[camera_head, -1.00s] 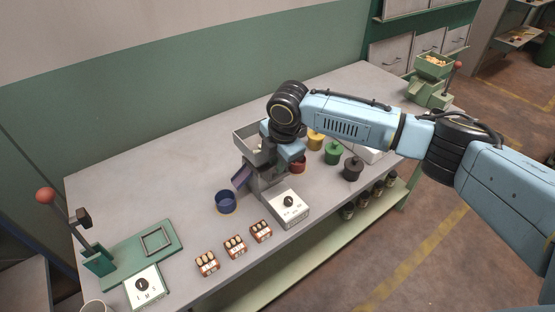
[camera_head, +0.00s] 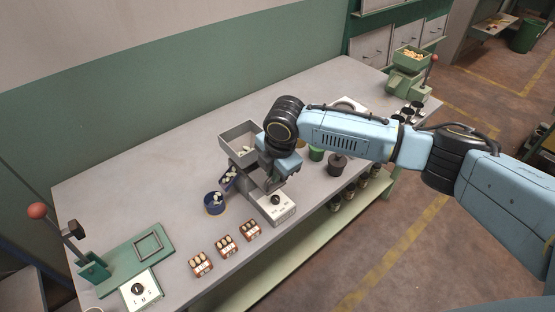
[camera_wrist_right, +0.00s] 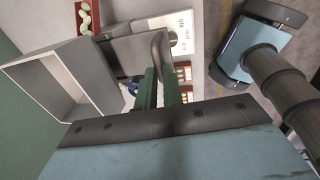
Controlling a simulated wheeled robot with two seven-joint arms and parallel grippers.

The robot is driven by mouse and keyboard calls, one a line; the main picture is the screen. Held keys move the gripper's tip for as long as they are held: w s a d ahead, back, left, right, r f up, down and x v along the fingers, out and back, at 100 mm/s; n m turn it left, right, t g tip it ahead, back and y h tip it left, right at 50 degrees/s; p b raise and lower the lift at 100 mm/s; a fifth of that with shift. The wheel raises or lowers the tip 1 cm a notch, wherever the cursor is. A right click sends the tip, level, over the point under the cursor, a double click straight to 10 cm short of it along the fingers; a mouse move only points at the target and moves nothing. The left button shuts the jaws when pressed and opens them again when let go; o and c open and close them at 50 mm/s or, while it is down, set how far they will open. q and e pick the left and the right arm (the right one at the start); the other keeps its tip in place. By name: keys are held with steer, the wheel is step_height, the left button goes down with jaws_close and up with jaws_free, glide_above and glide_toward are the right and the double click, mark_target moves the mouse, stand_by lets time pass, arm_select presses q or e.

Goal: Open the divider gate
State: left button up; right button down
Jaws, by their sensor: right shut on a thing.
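The grey hopper (camera_head: 240,137) stands mid-table, with pale nuts inside it. Its sloping chute (camera_head: 229,178) now carries pale nuts down to a blue cup (camera_head: 214,204), which also holds some. My right gripper (camera_head: 272,183) is at the hopper's right side. In the right wrist view its green fingers (camera_wrist_right: 159,88) are shut on a grey handle (camera_wrist_right: 158,50) beside a flat grey plate (camera_wrist_right: 128,54), which looks like the divider gate. The hopper's pale box (camera_wrist_right: 62,82) shows at left there, and I see no nuts in it from that side. My left gripper is out of view.
A green lever press (camera_head: 95,266) is at left. A green cup (camera_head: 316,154) and a dark pot (camera_head: 337,165) stand at right.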

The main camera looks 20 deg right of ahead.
steer(key=shift+w, duration=0.15)
steer(key=c, duration=1.8)
jaws_free()
step_height(320, 180, up, 13)
steer(key=s+d, duration=0.1)
steer(key=s, duration=0.1)
steer(key=shift+s, duration=0.25)
